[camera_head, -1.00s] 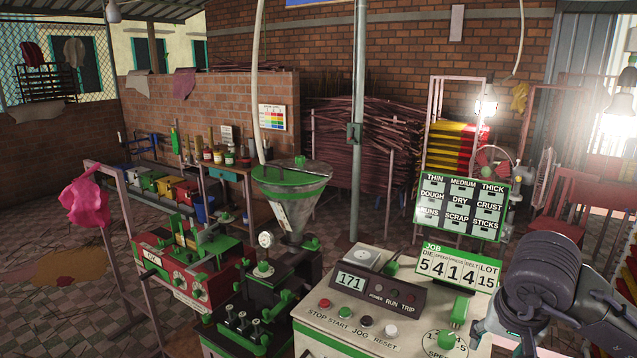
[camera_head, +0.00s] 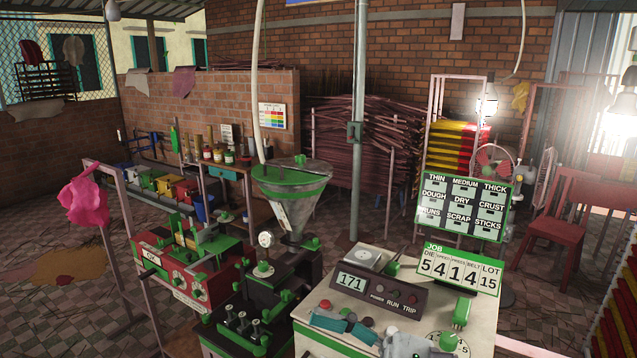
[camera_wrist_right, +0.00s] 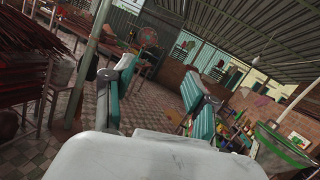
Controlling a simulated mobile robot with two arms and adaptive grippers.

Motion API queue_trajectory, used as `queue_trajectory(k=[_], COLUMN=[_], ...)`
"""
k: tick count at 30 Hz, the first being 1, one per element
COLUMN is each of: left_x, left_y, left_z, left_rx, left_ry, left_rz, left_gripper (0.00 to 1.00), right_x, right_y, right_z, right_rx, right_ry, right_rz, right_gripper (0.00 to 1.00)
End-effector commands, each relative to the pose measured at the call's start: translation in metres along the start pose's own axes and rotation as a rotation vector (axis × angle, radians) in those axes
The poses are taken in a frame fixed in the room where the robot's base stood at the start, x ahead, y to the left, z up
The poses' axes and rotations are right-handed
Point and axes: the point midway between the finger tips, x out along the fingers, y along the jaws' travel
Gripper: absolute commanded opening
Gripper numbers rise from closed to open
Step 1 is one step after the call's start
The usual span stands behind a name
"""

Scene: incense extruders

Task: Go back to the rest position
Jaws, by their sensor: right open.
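My right gripper (camera_head: 345,326) is at the bottom of the head view, in front of the cream control box (camera_head: 310,345). Its two teal-padded fingers are apart with nothing between them. It covers part of the box's button row. In the right wrist view the gripper (camera_wrist_right: 160,85) also shows open and empty, with the floor and racks beyond it. My left gripper is not in view.
The box carries a display panel (camera_head: 375,295), a number board (camera_head: 460,270) and a red button (camera_head: 324,304). A black-and-green extruder with a grey funnel (camera_head: 295,200) stands left of it. A red chair (camera_head: 570,215) is at right.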

Motion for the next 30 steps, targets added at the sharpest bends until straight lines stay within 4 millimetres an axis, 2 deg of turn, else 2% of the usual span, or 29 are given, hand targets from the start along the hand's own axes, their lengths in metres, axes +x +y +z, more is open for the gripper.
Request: queue_trajectory(k=[1,3,5,8,11,12,14,16,18,21,22,25,30], left_x=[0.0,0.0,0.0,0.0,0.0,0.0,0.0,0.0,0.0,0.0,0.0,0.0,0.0], left_y=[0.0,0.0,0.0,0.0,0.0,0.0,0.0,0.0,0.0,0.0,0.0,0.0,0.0], left_z=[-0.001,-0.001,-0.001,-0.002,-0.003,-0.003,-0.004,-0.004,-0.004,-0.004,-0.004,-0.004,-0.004], left_rx=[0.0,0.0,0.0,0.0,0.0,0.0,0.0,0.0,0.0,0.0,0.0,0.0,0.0], left_ry=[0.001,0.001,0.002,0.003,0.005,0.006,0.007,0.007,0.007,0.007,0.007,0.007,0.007], left_rz=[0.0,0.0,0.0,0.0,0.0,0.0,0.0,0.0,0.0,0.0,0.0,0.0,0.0], left_gripper=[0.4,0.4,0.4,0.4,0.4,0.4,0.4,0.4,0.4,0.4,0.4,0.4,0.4], right_x=[-0.005,-0.021,-0.042,-0.089,-0.144,-0.165,-0.194,-0.224,-0.248,-0.272,-0.277,-0.289,-0.301], right_y=[-0.013,-0.038,-0.061,-0.095,-0.11,-0.11,-0.101,-0.081,-0.052,-0.006,0.008,0.05,0.116], right_z=[0.013,0.026,0.027,0.005,-0.042,-0.064,-0.099,-0.139,-0.175,-0.214,-0.223,-0.245,-0.264], right_rx=[0.175,0.418,0.63,0.983,1.323,1.446,1.612,1.783,1.928,2.074,-2.091,-1.893,-1.617], right_ry=[-0.125,-0.293,-0.433,-0.662,-0.887,-0.972,-1.093,-1.224,-1.344,-1.486,1.512,1.404,1.257], right_rz=[-0.108,-0.259,-0.393,-0.626,-0.877,-0.978,-1.127,-1.305,-1.485,-1.722,1.773,1.72,1.651], right_gripper=[0.57,0.57,0.57,0.57,0.57,0.57,0.57,0.57,0.57,0.57,0.57,0.57,0.57])
